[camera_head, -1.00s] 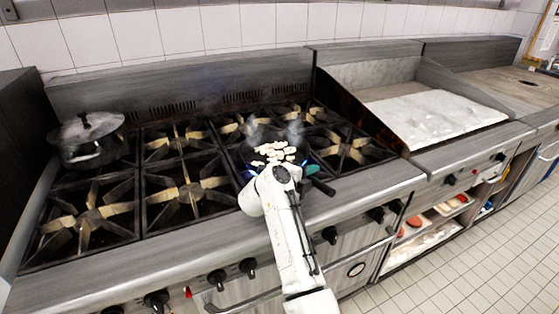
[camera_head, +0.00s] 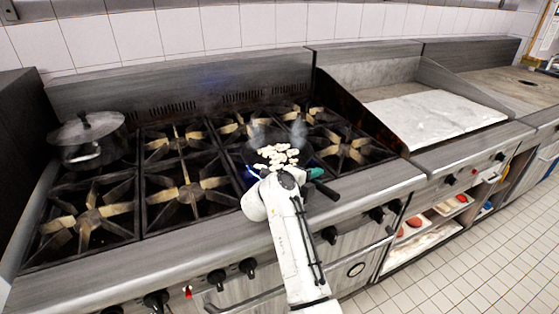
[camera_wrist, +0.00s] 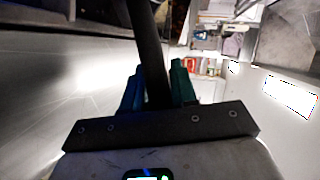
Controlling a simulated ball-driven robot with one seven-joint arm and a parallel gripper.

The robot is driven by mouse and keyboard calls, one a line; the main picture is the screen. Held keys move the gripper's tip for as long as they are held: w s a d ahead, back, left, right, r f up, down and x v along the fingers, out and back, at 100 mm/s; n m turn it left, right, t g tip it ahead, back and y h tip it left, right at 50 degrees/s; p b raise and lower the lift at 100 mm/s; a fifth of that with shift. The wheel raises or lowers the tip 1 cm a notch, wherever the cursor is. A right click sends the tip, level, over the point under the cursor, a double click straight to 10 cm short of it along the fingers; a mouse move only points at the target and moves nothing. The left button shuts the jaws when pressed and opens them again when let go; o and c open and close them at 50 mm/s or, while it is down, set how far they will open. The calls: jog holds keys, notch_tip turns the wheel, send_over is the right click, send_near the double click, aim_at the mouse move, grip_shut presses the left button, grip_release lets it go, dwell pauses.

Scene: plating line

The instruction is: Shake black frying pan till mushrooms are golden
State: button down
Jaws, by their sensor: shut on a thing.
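The black frying pan (camera_head: 262,143) is over a right-hand burner of the stove, and pale sliced mushrooms (camera_head: 277,157) lie clustered in it. They look whitish with some brownish tint. My gripper (camera_head: 309,178) is at the near side of the pan, and my white arm hides part of the pan's near edge. In the wrist view my gripper (camera_wrist: 157,88) has a blue and a green finger shut around the dark pan handle (camera_wrist: 151,60). The handle's end (camera_head: 327,191) sticks out to the right of my wrist in the head view. Whether the pan touches the grate is unclear.
A lidded pot (camera_head: 92,150) stands at the stove's back left. Bare burner grates (camera_head: 190,190) lie left of the pan, with another (camera_head: 347,148) to its right. A pale flat griddle (camera_head: 435,118) is further right.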

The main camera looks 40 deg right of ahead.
jog(key=shift+w+d+r, duration=0.1)
jog(key=shift+w+d, duration=0.1)
jog(key=shift+w, duration=0.85)
jog(key=s, duration=0.2)
jog(key=s+a, duration=0.1)
jog(key=s, duration=0.1)
jog(key=shift+r, duration=0.1)
jog(key=w, duration=0.2)
jog(key=w+d, duration=0.1)
jog(key=w, duration=0.1)
jog(key=shift+s, duration=0.15)
dwell(3.8)
